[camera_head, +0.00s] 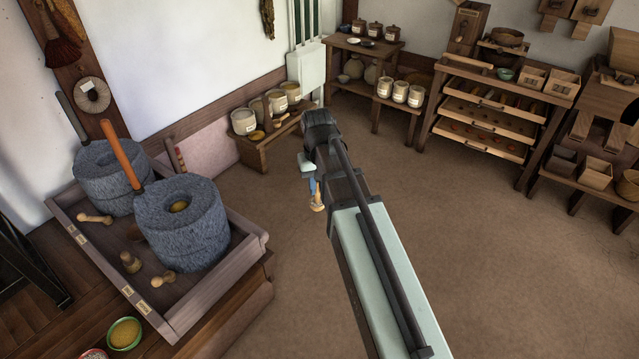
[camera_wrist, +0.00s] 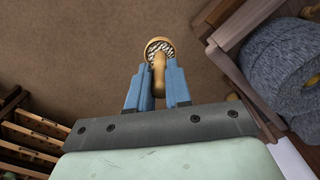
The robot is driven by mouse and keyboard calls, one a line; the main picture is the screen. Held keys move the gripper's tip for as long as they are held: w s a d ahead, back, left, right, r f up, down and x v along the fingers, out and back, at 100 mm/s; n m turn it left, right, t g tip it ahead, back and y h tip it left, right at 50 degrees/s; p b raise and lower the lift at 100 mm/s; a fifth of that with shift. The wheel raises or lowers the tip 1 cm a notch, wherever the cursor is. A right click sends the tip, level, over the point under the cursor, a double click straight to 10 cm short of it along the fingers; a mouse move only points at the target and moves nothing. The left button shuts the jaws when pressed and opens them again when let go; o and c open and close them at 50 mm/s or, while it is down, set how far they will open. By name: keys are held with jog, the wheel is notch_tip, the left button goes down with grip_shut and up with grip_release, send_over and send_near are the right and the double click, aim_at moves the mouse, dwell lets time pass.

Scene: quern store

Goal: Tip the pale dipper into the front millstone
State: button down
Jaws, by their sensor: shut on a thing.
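My gripper (camera_wrist: 158,66) is shut on the handle of the pale dipper (camera_wrist: 159,78) in the wrist view. The dipper's round cup (camera_wrist: 160,43) shows beyond the blue fingertips with speckled pale contents inside. In the head view my gripper (camera_head: 315,190) hangs over open floor, right of the tray, and the dipper (camera_head: 318,206) is small and partly hidden. The front millstone (camera_head: 185,240) is a grey stone drum with an orange handle and a yellowish hollow on top. It stands left of my gripper, apart from it. In the wrist view it shows at the right edge (camera_wrist: 282,65).
A wooden tray (camera_head: 225,290) holds both millstones and several small wooden pieces. The back millstone (camera_head: 100,185) has a grey handle. A green bowl (camera_head: 124,333) stands on the near bench. A low bench with tubs (camera_head: 244,122) and drawer shelves (camera_head: 490,110) stand behind. Floor between is clear.

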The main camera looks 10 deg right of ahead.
jog(key=w+a+f+n, duration=0.1)
jog(key=w+a+n, duration=0.15)
jog(key=a, duration=0.95)
jog(key=w+a+f+n, duration=0.1)
jog(key=w+a, duration=0.2)
jog(key=a, duration=0.9)
jog(key=w+a+f+n, duration=0.1)
jog(key=w+a+f, duration=0.1)
jog(key=a, duration=1)
jog(key=w+a+m, duration=0.4)
jog(key=w+a, duration=0.7)
jog(key=w, duration=0.1)
jog(key=shift+s+d+f+m+t+y, duration=0.25)
jog(key=shift+s+d+f+t+y, duration=0.2)
jog(key=shift+s+f+t+y, duration=0.85)
jog(key=shift+s+d+f+m+t+y, duration=0.3)
jog(key=shift+s+d+f+t, duration=0.35)
jog(key=shift+t, duration=1.25)
jog(key=shift+s+d+f+m+t+y, duration=0.25)
jog(key=shift+s+f+t+y, duration=0.8)
jog(key=shift+t, duration=0.55)
jog(key=shift+s+f, duration=0.1)
jog(key=shift+f, duration=0.05)
